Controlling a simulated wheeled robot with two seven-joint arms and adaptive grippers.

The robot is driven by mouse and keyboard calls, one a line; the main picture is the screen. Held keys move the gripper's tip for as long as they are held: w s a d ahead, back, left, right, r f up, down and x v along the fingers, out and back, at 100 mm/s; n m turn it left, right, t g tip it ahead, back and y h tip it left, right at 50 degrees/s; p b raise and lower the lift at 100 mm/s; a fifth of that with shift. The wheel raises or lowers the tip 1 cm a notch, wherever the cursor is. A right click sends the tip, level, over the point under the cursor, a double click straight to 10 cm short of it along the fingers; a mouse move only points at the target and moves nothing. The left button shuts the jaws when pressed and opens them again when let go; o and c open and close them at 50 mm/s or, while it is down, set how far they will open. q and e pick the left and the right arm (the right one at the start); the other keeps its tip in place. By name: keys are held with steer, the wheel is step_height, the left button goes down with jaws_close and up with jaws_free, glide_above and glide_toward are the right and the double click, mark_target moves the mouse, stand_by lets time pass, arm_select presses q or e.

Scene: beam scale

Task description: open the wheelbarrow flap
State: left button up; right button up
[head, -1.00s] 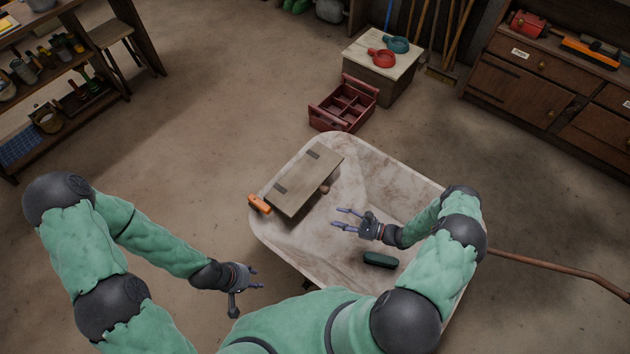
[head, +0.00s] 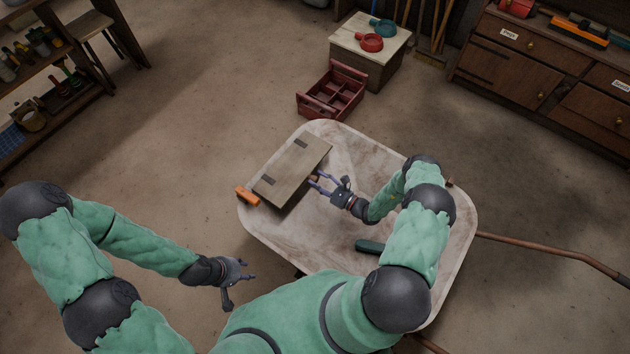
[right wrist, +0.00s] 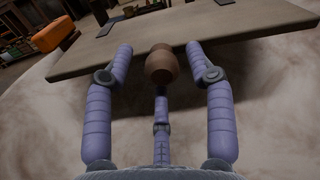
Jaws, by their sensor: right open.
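The wheelbarrow flap is a flat wooden board (head: 285,172) with two dark hinges along its far left side, lying shut over the left part of the pale, dirty wheelbarrow tray (head: 370,165). Its round brown knob (right wrist: 162,68) sits on the near right edge. My right gripper (head: 317,179) is open at that edge. In the right wrist view, its two upper fingers stand on either side of the knob with gaps, and a third finger is below it. My left gripper (head: 247,271) is open and empty, left of the tray's near edge.
An orange object (head: 247,196) sits at the tray's left rim beside the flap. A dark green object (head: 369,246) lies in the tray under my right arm. A red divided toolbox (head: 332,92) and a small table (head: 345,45) stand beyond. Floor at left is clear.

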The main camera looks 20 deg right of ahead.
steer(key=shift+x, duration=0.8)
steer(key=shift+c, duration=0.3)
jaws_close()
steer(key=shift+r, duration=0.15)
